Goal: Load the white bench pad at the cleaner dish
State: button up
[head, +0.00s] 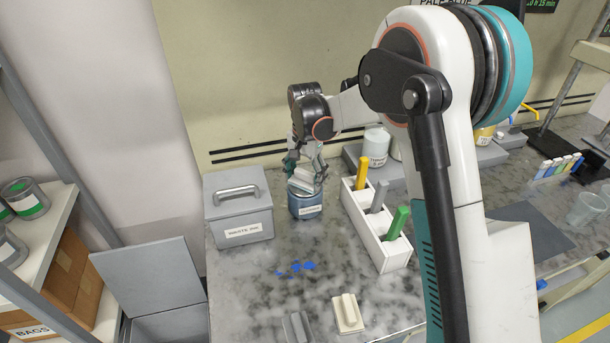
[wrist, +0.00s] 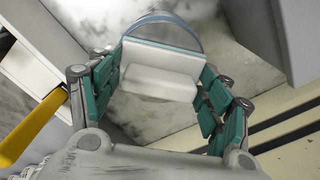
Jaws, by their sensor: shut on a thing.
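My gripper (head: 305,164) is shut on a white pad (head: 303,179), with its teal fingers on either side of the block. In the wrist view, the white pad (wrist: 158,82) sits between the fingers (wrist: 160,95) and has a pale blue layer along its far edge. The pad is at the mouth of the blue cleaner dish (head: 307,208), which stands on the bench. The dish's curved rim (wrist: 165,18) shows behind the pad. Whether the pad touches the liquid or the dish bottom is hidden.
A grey waste ink bin (head: 238,210) stands close left of the dish. A white rack (head: 362,222) with yellow, grey and green tools stands close right. Blue spots (head: 295,267) mark the bench. A cream pad (head: 348,313) and grey pad (head: 298,327) lie near the front.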

aim_at(305, 172)
jog(key=shift+r, duration=0.15)
jog(key=shift+r+p, duration=1.9)
jog(key=shift+r, duration=1.5)
jog(key=shift+f, duration=0.1)
